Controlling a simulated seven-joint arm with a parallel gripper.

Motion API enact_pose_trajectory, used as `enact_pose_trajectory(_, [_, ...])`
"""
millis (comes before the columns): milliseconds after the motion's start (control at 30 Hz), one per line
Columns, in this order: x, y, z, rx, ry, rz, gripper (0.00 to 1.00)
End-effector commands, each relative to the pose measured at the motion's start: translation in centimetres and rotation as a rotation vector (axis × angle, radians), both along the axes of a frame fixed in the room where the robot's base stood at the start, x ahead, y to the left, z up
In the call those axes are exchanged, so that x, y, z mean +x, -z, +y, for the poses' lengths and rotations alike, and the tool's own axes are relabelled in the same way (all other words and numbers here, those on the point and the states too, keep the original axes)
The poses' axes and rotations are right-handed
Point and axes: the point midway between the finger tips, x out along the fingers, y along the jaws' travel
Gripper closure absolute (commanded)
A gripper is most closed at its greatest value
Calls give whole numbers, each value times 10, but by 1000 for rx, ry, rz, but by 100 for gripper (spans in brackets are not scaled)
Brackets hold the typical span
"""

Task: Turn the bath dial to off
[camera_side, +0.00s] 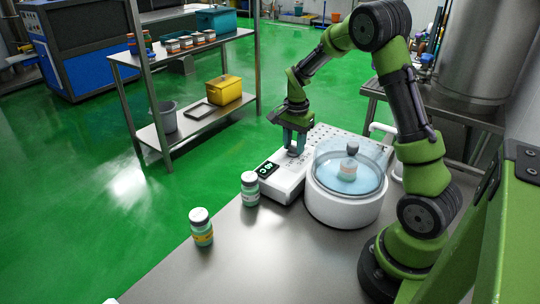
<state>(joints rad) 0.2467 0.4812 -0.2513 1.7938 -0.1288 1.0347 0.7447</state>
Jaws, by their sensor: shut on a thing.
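The water bath (335,208) is a white round tub with a clear domed lid, on the steel table.
Two capped bottles, one by the box (250,189) and one nearer the front (201,227), stand on the steel table (262,255). A white perforated rack (322,132) lies behind the bath. The table's front middle is clear.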

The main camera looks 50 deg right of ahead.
Motion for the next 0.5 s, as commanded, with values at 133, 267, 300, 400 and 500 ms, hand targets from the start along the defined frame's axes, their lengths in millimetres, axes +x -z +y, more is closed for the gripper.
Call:
enact_pose_trajectory(133, [0, -1, 0, 0, -139, -1, 94])
enact_pose_trajectory(267, [0, -1, 0, 1, -263, -2, 94])
enact_pose_trajectory(300, [0, -1, 0, 1, -301, -2, 94])
enact_pose_trajectory(400, [0, -1, 0, 0, -395, -1, 94])
enact_pose_trajectory(500, [0, -1, 0, 1, -491, -1, 94])
